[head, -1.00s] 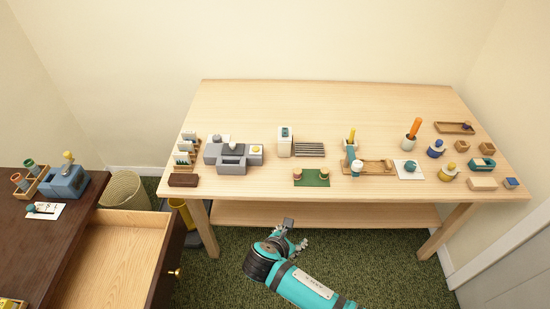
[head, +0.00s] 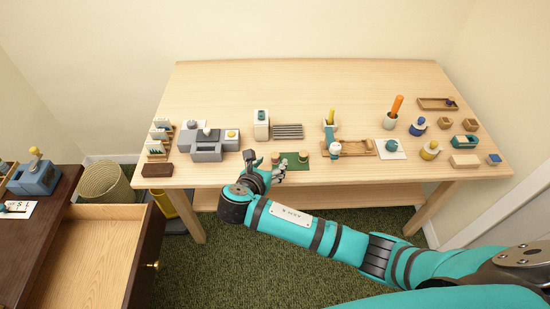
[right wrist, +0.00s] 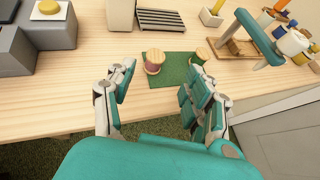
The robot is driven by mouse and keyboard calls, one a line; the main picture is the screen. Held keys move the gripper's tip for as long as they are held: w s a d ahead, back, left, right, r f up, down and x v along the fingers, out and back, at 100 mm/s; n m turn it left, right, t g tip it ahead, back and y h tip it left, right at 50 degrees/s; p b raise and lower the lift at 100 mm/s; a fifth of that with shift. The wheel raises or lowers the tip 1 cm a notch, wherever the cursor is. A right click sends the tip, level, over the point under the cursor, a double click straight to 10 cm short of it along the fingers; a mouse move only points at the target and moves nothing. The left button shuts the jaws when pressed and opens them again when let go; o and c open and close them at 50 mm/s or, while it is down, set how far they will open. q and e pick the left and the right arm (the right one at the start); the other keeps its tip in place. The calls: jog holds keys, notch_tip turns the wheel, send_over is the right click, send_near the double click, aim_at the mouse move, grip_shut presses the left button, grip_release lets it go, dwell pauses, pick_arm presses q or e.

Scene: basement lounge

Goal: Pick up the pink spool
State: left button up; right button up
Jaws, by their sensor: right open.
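The pink spool (right wrist: 154,63) stands upright on the left part of a small green mat (right wrist: 178,75), near the front of the light wooden table. It also shows in the head view (head: 275,158), partly close behind my gripper. A second spool (right wrist: 200,56) with greenish thread stands on the mat's right side. My right gripper (head: 265,170) is open and empty at the table's front edge. In the right wrist view its fingers (right wrist: 158,84) are spread to either side, with the pink spool beyond them, apart from both. My left gripper is not in view.
A grey block set (head: 207,148) stands left of the mat. A white container (head: 261,125) and a slatted rack (head: 288,131) stand behind it. A wooden tray with a teal post (head: 329,137) stands to the right. The table's back (head: 280,85) is clear.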

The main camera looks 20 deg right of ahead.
aim_at(274, 157)
jog(key=x, duration=0.5)
jog(key=shift+w, duration=0.6)
jog(key=shift+s, duration=0.1)
jog(key=c, duration=0.9)
